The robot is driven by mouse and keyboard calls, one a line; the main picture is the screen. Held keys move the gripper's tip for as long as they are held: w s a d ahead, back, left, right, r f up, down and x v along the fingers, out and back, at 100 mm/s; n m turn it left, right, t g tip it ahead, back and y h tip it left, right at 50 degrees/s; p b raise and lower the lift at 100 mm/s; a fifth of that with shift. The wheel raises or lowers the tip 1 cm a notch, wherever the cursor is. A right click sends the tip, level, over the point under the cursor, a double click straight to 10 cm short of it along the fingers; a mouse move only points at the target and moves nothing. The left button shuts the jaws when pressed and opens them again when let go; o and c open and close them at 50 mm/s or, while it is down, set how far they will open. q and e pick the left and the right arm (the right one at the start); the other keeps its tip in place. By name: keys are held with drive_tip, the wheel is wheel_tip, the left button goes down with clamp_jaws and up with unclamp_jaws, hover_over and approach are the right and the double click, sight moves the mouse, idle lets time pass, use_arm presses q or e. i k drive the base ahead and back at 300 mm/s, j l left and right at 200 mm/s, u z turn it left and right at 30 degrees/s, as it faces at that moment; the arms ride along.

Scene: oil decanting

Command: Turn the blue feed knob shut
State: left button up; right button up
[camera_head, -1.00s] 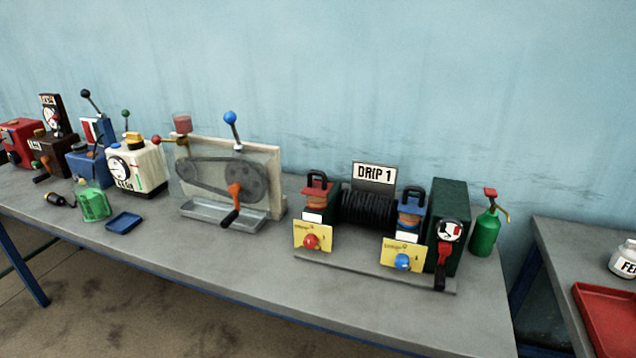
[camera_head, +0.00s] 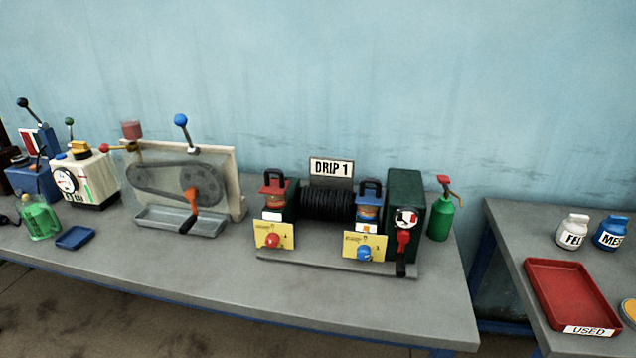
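The blue feed knob (camera_head: 365,253) sits on the front of a yellow plate (camera_head: 349,246) at the right half of the DRIP 1 unit. Above it is a blue-topped oiler (camera_head: 370,200) with a black handle. A red knob (camera_head: 273,240) sits on a matching yellow plate at the unit's left half, under a red-topped oiler (camera_head: 274,190). Whether the blue knob is open or shut cannot be read at this size. Neither of my grippers is in view.
A green box (camera_head: 404,180) with a gauge and a red-and-black crank stands right of the blue knob. A green oil can (camera_head: 440,217) is beyond it. A second table at right holds a red tray (camera_head: 535,268) and bottles. The bench front before the unit is clear.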

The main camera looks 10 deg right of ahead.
sight(364, 252)
drive_tip(key=i+l, duration=0.1)
drive_tip(key=l, duration=0.4)
drive_tip(key=i+l, duration=0.1)
drive_tip(key=l, duration=0.85)
drive_tip(key=i+l, duration=0.15)
drive_tip(key=l, duration=0.35)
